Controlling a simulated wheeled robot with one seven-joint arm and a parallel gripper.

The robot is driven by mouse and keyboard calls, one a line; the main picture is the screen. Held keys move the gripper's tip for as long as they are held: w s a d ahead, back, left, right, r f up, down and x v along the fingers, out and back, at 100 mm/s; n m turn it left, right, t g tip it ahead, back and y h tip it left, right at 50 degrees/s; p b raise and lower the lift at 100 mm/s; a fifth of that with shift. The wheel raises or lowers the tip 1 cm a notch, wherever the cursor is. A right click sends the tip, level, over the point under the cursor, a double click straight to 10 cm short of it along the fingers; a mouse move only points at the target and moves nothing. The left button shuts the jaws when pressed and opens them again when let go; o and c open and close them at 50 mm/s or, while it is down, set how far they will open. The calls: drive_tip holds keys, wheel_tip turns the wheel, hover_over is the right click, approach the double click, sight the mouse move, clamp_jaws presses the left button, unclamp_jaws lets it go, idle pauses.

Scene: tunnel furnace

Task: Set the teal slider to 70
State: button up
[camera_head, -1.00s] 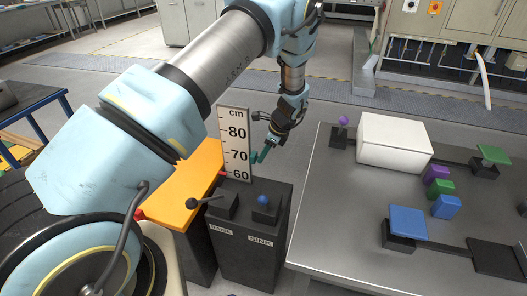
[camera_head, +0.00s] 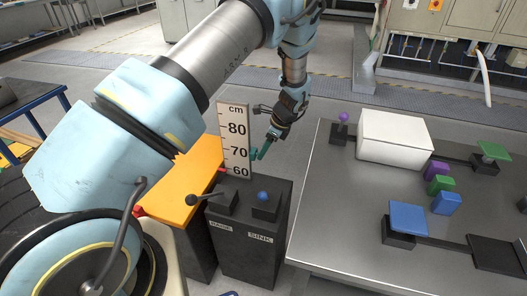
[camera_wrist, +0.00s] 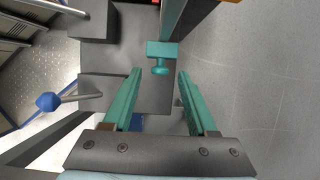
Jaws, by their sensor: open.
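The white scale board (camera_head: 235,140), marked cm with 60, 70 and 80, stands upright on a dark pedestal. The teal slider (camera_wrist: 162,50) shows in the wrist view as a block with a round knob facing my gripper. My gripper (camera_wrist: 160,74) is open, its two teal fingers to either side of the knob and slightly short of the block, with no clear contact. In the head view my gripper (camera_head: 259,152) is at the board's right edge, roughly level with 70. There, slider and fingers blend in teal, so the exact reading is unclear.
The dark pedestal (camera_head: 244,258) carries a black-knobbed lever (camera_head: 192,201) and a blue knob (camera_head: 263,196), above RAISE and SINK labels. An orange-topped block (camera_head: 178,190) is at left. A grey table (camera_head: 340,230) with a white box (camera_head: 394,138) and coloured blocks is at right.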

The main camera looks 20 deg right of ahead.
drive_tip(key=b+v, duration=0.2)
drive_tip(key=v, duration=0.7)
drive_tip(key=shift+r, duration=0.3)
